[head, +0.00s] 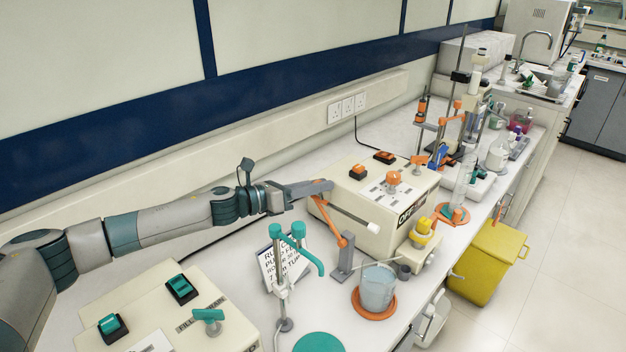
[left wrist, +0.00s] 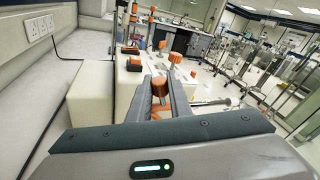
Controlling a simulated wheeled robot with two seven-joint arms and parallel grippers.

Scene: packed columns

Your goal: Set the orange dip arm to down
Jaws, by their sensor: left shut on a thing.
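The orange dip arm (head: 331,222) slants up and to the left from a grey post (head: 343,262) on the bench. Its raised end lies at my left gripper (head: 322,187). A beaker (head: 378,286) stands on an orange disc in front of the post. My right gripper is out of view.
A cream control box (head: 372,195) with orange switches stands close behind the dip arm. A green-tipped stand (head: 284,285) and a printed sign (head: 283,260) stand to its left. Another cream box with green switches (head: 181,289) is at front left. Glassware fills the bench beyond.

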